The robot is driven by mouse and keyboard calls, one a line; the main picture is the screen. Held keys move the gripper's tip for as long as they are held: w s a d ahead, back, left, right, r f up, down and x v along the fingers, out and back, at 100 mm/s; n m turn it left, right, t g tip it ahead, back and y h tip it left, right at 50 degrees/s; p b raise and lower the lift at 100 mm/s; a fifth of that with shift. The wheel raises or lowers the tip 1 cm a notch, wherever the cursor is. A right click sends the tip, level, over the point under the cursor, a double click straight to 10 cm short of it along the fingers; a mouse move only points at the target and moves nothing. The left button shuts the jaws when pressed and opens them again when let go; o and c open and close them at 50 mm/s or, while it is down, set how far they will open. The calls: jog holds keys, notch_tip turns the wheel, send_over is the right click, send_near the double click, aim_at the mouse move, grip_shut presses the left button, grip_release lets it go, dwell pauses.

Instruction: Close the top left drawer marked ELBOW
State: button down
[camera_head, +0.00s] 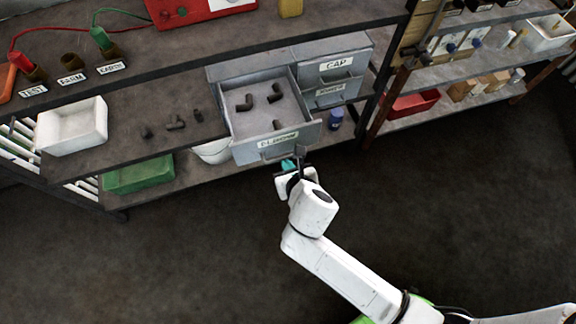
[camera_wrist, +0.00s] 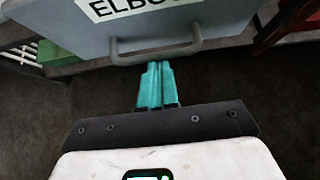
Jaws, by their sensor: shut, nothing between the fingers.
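The ELBOW drawer (camera_head: 277,143) is the top left one of a grey drawer unit in the head view. It is pulled well out and holds a few dark elbow fittings. Its front also fills the top of the wrist view (camera_wrist: 90,35), with the label partly cut off at the top edge. A grey bar handle (camera_wrist: 155,49) runs along the lower part of this front. My gripper (camera_wrist: 156,68) is shut and empty, with its teal fingertips at the handle. I cannot tell whether they touch it. In the head view my gripper (camera_head: 288,164) is just below the drawer front.
The CAP drawer (camera_head: 345,64) to the right is closed. A white tray (camera_head: 73,127) and dark fittings lie on the shelf left of the drawer. A white bowl (camera_head: 212,152), a green crate (camera_head: 138,174) and a blue bottle (camera_head: 336,117) are nearby. The floor in front is clear.

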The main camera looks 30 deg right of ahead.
aim_at(266, 115)
jog(key=w+d+p, duration=0.1)
jog(key=w, duration=0.5)
jog(key=w+d, duration=0.2)
jog(key=w, duration=0.5)
jog(key=w+d+p, duration=0.1)
jog(key=w+d, duration=0.1)
jog(key=w, duration=0.4)
jog(key=shift+w+d+p, duration=0.15)
jog(key=shift+w+p, duration=0.15)
jog(key=shift+p, duration=0.05)
jog(key=shift+w+r, duration=0.15)
jog(key=shift+w, duration=0.05)
jog(key=shift+w+r, duration=0.1)
